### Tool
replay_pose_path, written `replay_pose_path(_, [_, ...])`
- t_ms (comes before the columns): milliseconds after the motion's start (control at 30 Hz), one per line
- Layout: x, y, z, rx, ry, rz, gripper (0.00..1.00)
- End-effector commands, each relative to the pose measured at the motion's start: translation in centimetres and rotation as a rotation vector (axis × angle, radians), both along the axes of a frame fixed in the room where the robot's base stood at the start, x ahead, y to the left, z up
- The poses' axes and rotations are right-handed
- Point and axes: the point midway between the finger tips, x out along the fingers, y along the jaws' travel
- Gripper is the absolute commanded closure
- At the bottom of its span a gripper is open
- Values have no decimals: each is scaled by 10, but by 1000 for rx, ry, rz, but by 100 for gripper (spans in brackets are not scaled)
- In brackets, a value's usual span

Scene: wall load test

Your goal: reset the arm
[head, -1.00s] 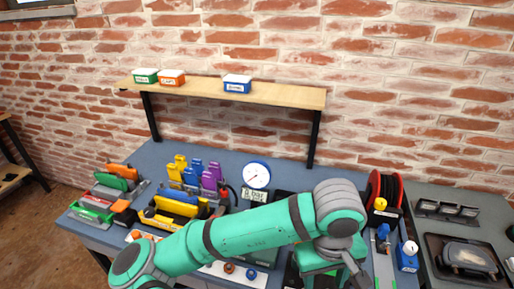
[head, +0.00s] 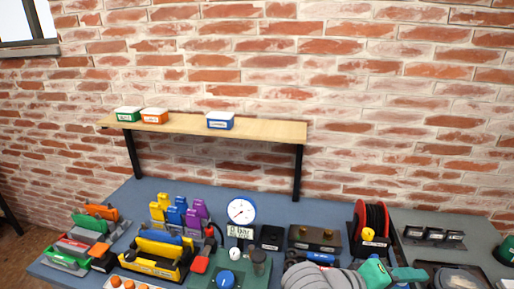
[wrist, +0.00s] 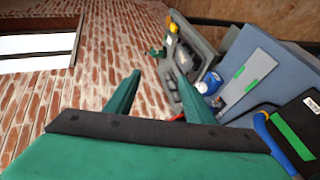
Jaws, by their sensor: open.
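My gripper (wrist: 160,78) shows in the wrist view as two teal fingers standing apart, with nothing between them. Brick wall lies beyond the fingers, and the bench tilts in at the right of that view.
The blue bench (head: 325,212) carries a pressure gauge (head: 241,209), a red hose reel (head: 371,226), a yellow caddy (head: 155,257) and racks of coloured tools. A wooden shelf (head: 265,129) above holds a green, an orange and a blue box (head: 220,121). The wall above the shelf is clear.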

Motion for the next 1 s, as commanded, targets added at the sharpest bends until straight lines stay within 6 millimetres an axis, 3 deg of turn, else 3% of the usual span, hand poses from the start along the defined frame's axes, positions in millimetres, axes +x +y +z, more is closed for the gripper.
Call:
replay_pose_path(267, [28,2,12,-271,-85,177,51])
replay_pose_path(467, [49,25,0,-378,-151,356,51])
replay_pose_path(733, [63,73,-46,-396,-247,625,51])
replay_pose_path(1000, [47,131,-113,-263,-349,872,51])
